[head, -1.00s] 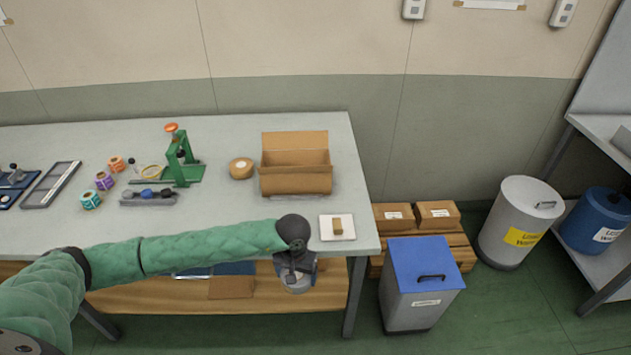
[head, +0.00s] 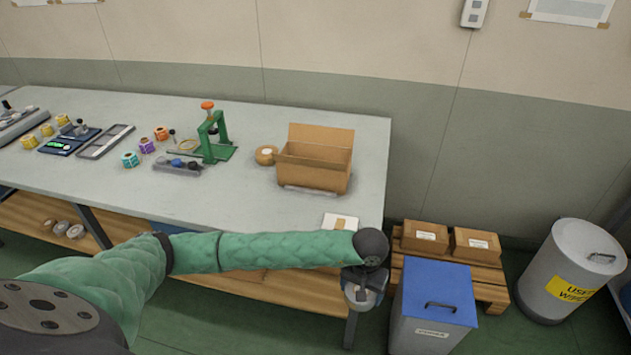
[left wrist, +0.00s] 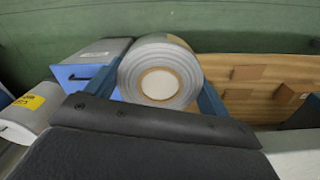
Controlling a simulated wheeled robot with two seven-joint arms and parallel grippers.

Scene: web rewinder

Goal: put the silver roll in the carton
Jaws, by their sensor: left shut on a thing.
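The silver roll (left wrist: 160,75) is between the two blue fingers of my left gripper (left wrist: 162,88) in the left wrist view, its pale core facing the camera. In the head view my left gripper (head: 363,290) is in front of the table's right front corner, with the silver roll (head: 362,297) partly showing below it. The gripper is shut on the roll, clear of the table. The open brown carton (head: 313,178) stands on the table near the right end, its back flap up, behind and left of the gripper. Its inside floor is hidden. My right gripper is not in view.
A brown tape roll (head: 265,155) is left of the carton. A green press (head: 215,140) stands farther left. A blue-lidded bin (head: 437,290) and boxes on a pallet stand right of the table.

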